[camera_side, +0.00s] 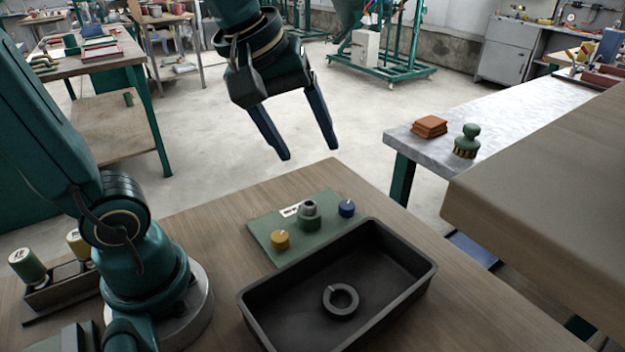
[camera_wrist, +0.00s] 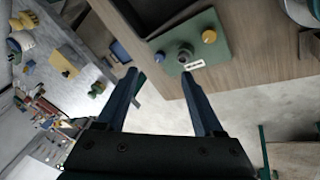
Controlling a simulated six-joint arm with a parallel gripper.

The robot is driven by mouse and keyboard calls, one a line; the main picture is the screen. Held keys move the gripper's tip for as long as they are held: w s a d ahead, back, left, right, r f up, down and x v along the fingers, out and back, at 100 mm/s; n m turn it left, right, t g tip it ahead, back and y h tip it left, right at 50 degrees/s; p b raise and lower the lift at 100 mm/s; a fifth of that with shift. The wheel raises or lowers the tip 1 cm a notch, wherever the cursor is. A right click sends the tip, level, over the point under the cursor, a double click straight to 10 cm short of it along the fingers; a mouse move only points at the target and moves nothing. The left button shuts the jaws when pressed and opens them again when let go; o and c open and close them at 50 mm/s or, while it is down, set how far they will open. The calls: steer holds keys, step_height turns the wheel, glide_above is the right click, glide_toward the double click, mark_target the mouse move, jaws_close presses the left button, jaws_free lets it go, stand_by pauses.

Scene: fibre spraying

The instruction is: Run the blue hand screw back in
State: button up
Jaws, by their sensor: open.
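The blue hand screw (camera_side: 347,208) stands at the right end of a green plate (camera_side: 262,226) on the wooden table. My gripper (camera_side: 308,152) is open and empty, in the air above and behind the plate, apart from everything. In the wrist view the blue hand screw (camera_wrist: 160,57) lies above and between my open fingers (camera_wrist: 158,72), with the yellow one (camera_wrist: 209,36) to its right. How far the screw is turned in cannot be told.
A black tray (camera_side: 250,314) holding a grey split ring (camera_side: 340,300) stands directly in front of the plate. A brown sponge block (camera_side: 430,126) and a green brush (camera_side: 467,141) rest on the bench at right.

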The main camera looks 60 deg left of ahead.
steer(key=w+a+f+n+g, duration=0.1)
steer(key=w+a+f+n, duration=0.1)
steer(key=w+n, duration=0.4)
steer(key=n+g, duration=0.2)
steer(key=g, duration=0.2)
glide_above(346, 203)
step_height(346, 203, down, 11)
steer(key=shift+d+f, duration=0.1)
steer(key=shift+f, duration=2.7)
jaws_close()
